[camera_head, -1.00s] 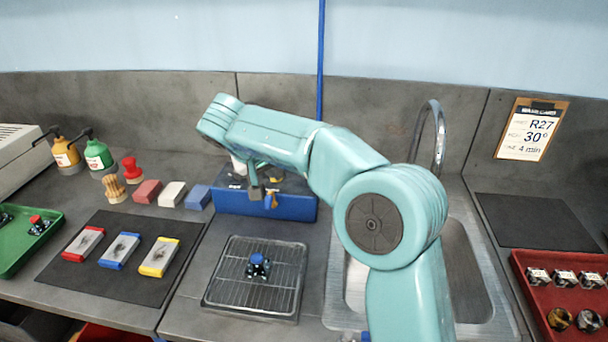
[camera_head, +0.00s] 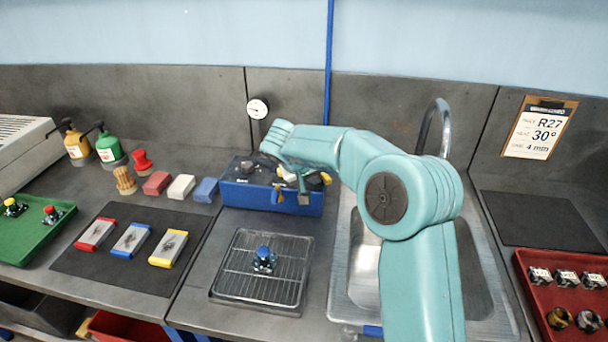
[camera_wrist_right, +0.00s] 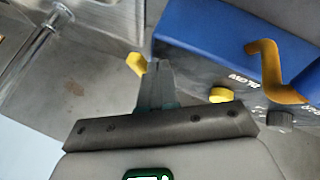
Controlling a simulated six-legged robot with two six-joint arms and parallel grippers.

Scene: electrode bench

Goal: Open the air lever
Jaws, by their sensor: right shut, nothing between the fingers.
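The blue control box (camera_head: 262,199) with a dark top stands at the back of the bench, left of the sink. A yellow-tipped lever (camera_head: 326,177), which looks like the air lever, shows at its right end. My right gripper (camera_head: 304,194) is shut and empty, low over the box's right part, just left of that yellow tip. In the wrist view my shut fingers (camera_wrist_right: 155,68) point away, with a yellow handle end (camera_wrist_right: 137,64) close beside their tips. I cannot tell whether they touch. The lever's base is hidden. My left gripper is out of view.
An orange hooked spout (camera_wrist_right: 268,70) and a yellow knob (camera_wrist_right: 221,95) are on the box, near my fingers. A round gauge (camera_head: 258,108) is behind it. A wire rack tray (camera_head: 228,285) is in front and the sink tap (camera_head: 437,120) stands to the right.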

